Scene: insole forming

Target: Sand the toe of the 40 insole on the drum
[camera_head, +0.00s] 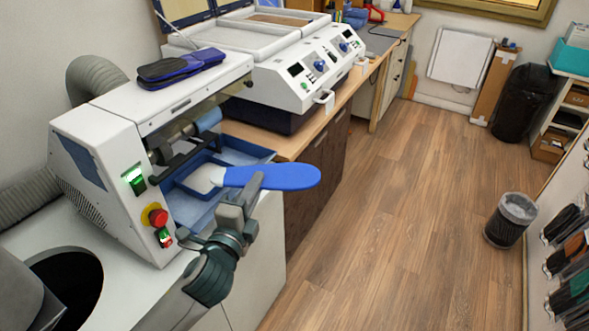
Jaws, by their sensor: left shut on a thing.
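A blue insole (270,177) is held level in front of the sanding machine (110,150). Its rounded blue end points right. A pale patch lies at its left end, over the machine's blue tray (190,205); I cannot tell whether it belongs to the insole. My left gripper (238,198) is shut on the insole from below, near its middle. The sanding drum (207,119) shows in the machine's opening, behind and above the insole's left end, apart from it. I cannot read a size on the insole. My right gripper is not in view.
Dark blue insoles (180,69) lie on the machine's top. The machine's front has a lit green switch (133,178) and a red stop button (157,217). A white double-panel machine (290,60) stands behind on the bench. The wooden floor at right is open, with a bin (509,222).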

